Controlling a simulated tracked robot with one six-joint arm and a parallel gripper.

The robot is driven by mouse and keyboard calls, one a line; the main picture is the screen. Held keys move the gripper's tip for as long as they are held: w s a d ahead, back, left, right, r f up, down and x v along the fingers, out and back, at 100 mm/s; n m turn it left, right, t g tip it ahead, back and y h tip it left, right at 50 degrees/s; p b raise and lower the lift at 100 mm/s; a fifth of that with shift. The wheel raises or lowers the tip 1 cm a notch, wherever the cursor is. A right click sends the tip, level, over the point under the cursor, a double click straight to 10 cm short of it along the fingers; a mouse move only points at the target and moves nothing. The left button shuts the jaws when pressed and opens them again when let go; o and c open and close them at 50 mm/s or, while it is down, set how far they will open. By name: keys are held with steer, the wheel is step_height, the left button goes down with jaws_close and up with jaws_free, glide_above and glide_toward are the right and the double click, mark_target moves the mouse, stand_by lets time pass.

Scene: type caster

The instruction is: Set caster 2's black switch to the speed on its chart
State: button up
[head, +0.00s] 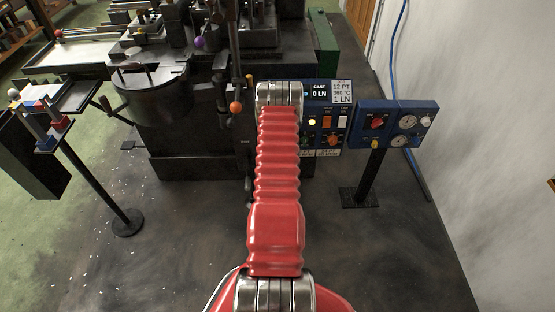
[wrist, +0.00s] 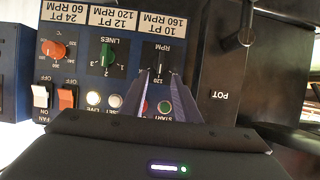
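The black RPM switch (wrist: 160,62) sits on a dark blue control panel, which the wrist view shows upside down. The speed chart shows as white labels: 24 PT 60 RPM (wrist: 64,12), 12 PT 120 RPM (wrist: 113,19) and 10 PT 160 RPM (wrist: 162,23). My gripper (wrist: 157,74) is open, its two fingertips apart on either side of the switch's near end. I cannot tell whether they touch it. In the head view my red arm hides the switch. A white card there (head: 343,92) reads 12 PT, 360 °C, 1 LN.
Near the switch are a green LINES knob (wrist: 107,55), an orange temperature knob (wrist: 54,50), white and orange rocker switches, and lit buttons. A dark lever (wrist: 245,36) stands beside POT. A second blue panel with gauges (head: 408,122) stands right of the caster (head: 180,110).

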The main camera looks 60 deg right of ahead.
steer(key=shift+v, duration=1.3)
steer(key=s+a+f+g+y, duration=0.35)
steer(key=a+f+y, duration=0.35)
steer(key=a, duration=0.4)
steer(key=w+a+r+n+g+y, duration=0.1)
steer(key=w+a+r+n+y, duration=0.2)
steer(key=a+r, duration=0.95)
steer(key=w+a+r+n+g+y, duration=0.15)
steer(key=w+a+r, duration=0.25)
steer(key=a+r, duration=0.85)
steer(key=s+a+r+n+t, duration=0.1)
steer(key=a+r+n, duration=0.3)
steer(key=a+r, duration=0.7)
steer(key=s+a+r+n+t, duration=0.2)
steer(key=a+r+n+t, duration=0.2)
steer(key=a+r, duration=0.7)
step_height(320, 180, up, 5)
steer(key=shift+a+y, duration=0.3)
steer(key=shift+y, duration=0.05)
